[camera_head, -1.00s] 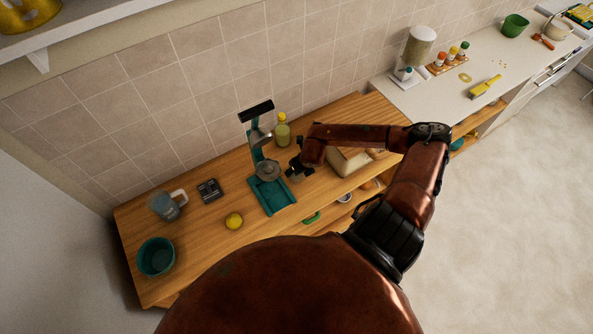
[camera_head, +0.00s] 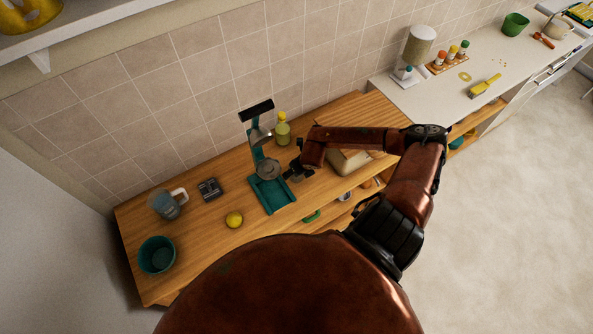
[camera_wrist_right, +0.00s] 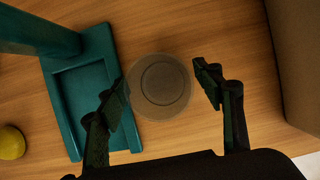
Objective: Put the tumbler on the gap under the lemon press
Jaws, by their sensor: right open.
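The teal lemon press (camera_head: 272,195) stands on the wooden counter near the tiled wall. Its flat tray (camera_wrist_right: 88,92) shows at the left of the right wrist view. The clear tumbler (camera_wrist_right: 160,92) is seen from above on the wood, right beside the tray. My right gripper (camera_wrist_right: 162,85) is open, with one finger on each side of the tumbler; I cannot tell whether either finger touches it. In the head view my right gripper (camera_head: 297,173) is beside the press, and largely hides the tumbler. My left gripper is not in view.
A lemon (camera_head: 234,219), a small dark device (camera_head: 209,189), a glass jug (camera_head: 165,205) and a teal bowl (camera_head: 157,256) stand left of the press. A yellow-green bottle (camera_head: 283,131) is behind it. A pale box-like object (camera_head: 347,163) is to the right.

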